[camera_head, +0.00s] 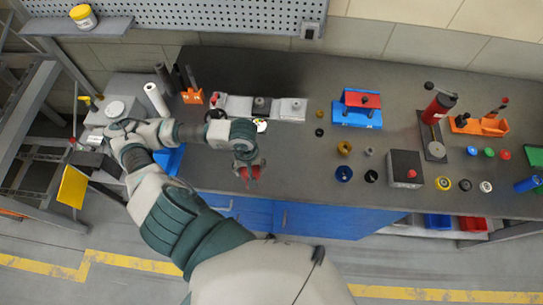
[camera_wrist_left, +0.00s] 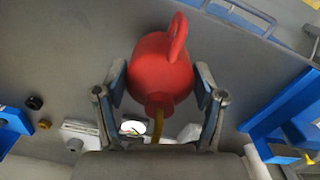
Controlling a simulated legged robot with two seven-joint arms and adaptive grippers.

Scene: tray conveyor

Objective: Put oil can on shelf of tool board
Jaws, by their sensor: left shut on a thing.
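The red oil can (camera_wrist_left: 160,75) is between the two fingers of my left gripper (camera_wrist_left: 158,103) in the left wrist view, with its handle loop up and its thin yellowish spout toward the palm. In the head view the left gripper (camera_head: 247,158) is over the front part of the workbench, and the oil can (camera_head: 251,173) shows only as a small red patch below it. The tool board (camera_head: 215,12) is a grey perforated panel at the back. My right gripper is out of view.
The dark workbench (camera_head: 300,85) holds a red-and-blue fixture (camera_head: 358,108), a red hand press (camera_head: 437,110), a grey box with a red button (camera_head: 405,168) and several rings. An orange holder (camera_head: 192,96) and a white roll (camera_head: 156,99) stand left. The shelf's right half is bare.

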